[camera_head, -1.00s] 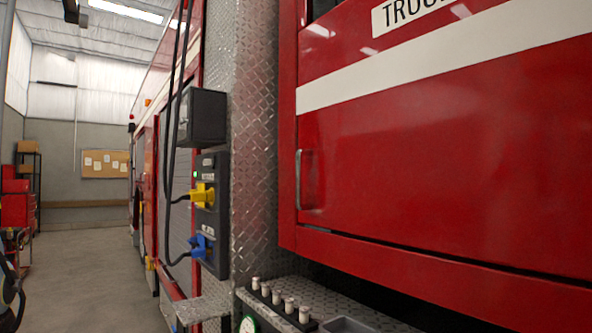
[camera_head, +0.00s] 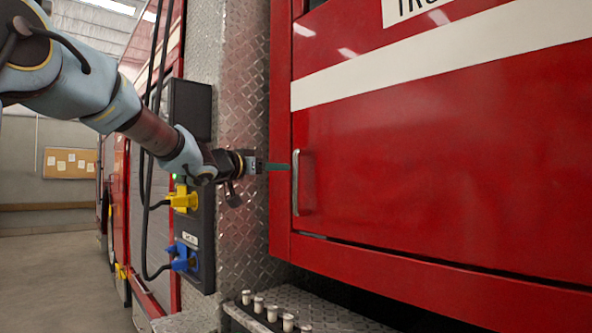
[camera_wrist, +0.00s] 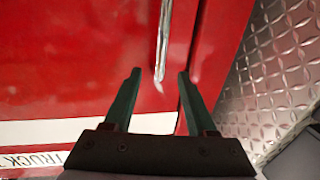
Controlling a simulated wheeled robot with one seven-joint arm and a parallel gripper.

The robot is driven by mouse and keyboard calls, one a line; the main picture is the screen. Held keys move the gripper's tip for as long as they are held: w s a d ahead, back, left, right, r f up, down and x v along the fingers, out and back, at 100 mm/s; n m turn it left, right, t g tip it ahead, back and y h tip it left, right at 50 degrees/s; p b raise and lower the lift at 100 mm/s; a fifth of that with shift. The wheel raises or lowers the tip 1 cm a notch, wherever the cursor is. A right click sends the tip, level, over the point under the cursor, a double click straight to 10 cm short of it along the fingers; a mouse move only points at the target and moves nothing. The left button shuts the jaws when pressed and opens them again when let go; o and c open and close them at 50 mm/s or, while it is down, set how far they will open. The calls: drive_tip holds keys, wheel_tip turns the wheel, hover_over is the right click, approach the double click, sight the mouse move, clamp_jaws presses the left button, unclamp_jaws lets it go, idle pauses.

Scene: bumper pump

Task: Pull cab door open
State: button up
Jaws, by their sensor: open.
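The red cab door (camera_head: 430,150) with a white stripe fills the right of the head view and appears shut. Its upright metal handle (camera_head: 296,182) is near the door's left edge. My gripper (camera_head: 288,166) reaches in from the left, with its fingertips close to the handle. In the wrist view my gripper (camera_wrist: 158,74) is open, its two dark green fingers spread to either side of the handle (camera_wrist: 163,45). The handle's near end lies in line with the gap between the fingertips. I cannot tell whether either finger touches it.
Diamond-plate trim (camera_head: 243,150) stands left of the door. A dark panel with a yellow plug (camera_head: 183,201) and a blue plug (camera_head: 184,258), with hanging cables, is beside my forearm. A step with several metal knobs (camera_head: 272,313) juts out below. Open floor (camera_head: 60,285) lies at left.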

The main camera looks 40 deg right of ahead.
sight(294, 169)
drive_tip(key=d+p, duration=0.1)
drive_tip(key=d, duration=0.2)
drive_tip(key=w+d+p, duration=0.1)
drive_tip(key=d, duration=0.2)
drive_tip(key=d+p, duration=0.1)
drive_tip(key=d, duration=0.3)
drive_tip(key=shift+w+d, duration=0.1)
drive_tip(key=shift+w, duration=0.2)
clamp_jaws()
idle(1.0)
